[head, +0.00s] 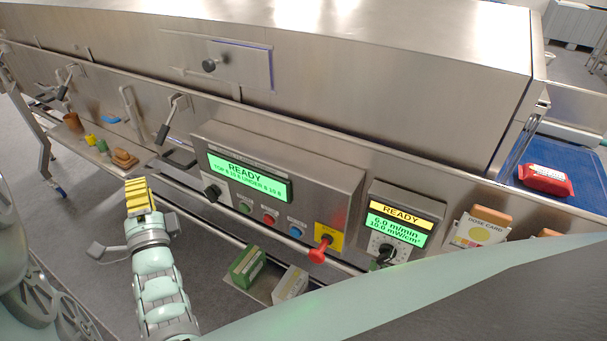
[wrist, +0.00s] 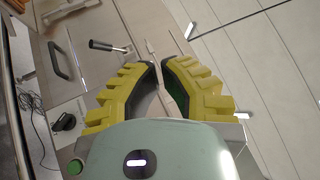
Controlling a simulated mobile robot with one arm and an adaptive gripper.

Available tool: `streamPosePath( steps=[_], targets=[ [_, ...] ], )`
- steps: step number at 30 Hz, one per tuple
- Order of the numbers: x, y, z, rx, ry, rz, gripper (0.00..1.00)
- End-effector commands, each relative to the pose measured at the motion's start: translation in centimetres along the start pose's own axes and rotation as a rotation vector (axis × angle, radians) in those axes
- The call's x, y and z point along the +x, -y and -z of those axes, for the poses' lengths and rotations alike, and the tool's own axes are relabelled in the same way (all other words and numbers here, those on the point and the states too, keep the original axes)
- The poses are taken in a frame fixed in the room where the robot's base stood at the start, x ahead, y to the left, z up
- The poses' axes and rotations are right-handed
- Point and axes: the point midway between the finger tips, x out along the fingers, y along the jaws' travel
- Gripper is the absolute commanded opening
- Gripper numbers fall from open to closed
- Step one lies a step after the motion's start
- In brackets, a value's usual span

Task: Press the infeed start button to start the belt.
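The control panel (head: 330,190) on the front of the steel tunnel carries a green button (head: 245,208), a red button (head: 270,219) and a blue button (head: 296,230) in a row. Their labels are too small to read, so I cannot tell the infeed start button by its lettering. The green display (head: 248,177) above reads READY. My gripper (head: 138,185), with yellow fingers, is left of the panel and apart from it. In the wrist view its fingertips (wrist: 160,64) nearly meet, with nothing held. A green button (wrist: 75,167) shows at lower left there.
A black knob (head: 212,192) sits left of the buttons, and a red switch on a yellow plate (head: 328,237) at right. A second panel (head: 401,220) also reads READY. A levered latch (head: 172,118) sticks out near my gripper. A red package (head: 545,180) lies on blue at right.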

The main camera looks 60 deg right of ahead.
Motion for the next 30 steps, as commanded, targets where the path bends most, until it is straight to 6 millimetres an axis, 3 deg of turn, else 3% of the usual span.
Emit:
streamPosePath(
  steps=[1,6,12,15,21,30],
  targets=[
    [-0.9,-3.3,1.2,0.044,-0.021,-0.037,0.00],
    [-2.8,-10.6,4.4,0.225,-0.095,-0.171,0.00],
    [-5.3,-17.7,7.7,0.432,-0.205,-0.289,0.00],
    [-6.3,-20.1,9.0,0.511,-0.253,-0.327,0.00],
    [-7.3,-22.3,10.2,0.598,-0.310,-0.365,0.00],
    [-7.4,-22.4,10.3,0.609,-0.317,-0.370,0.00]
  ],
)
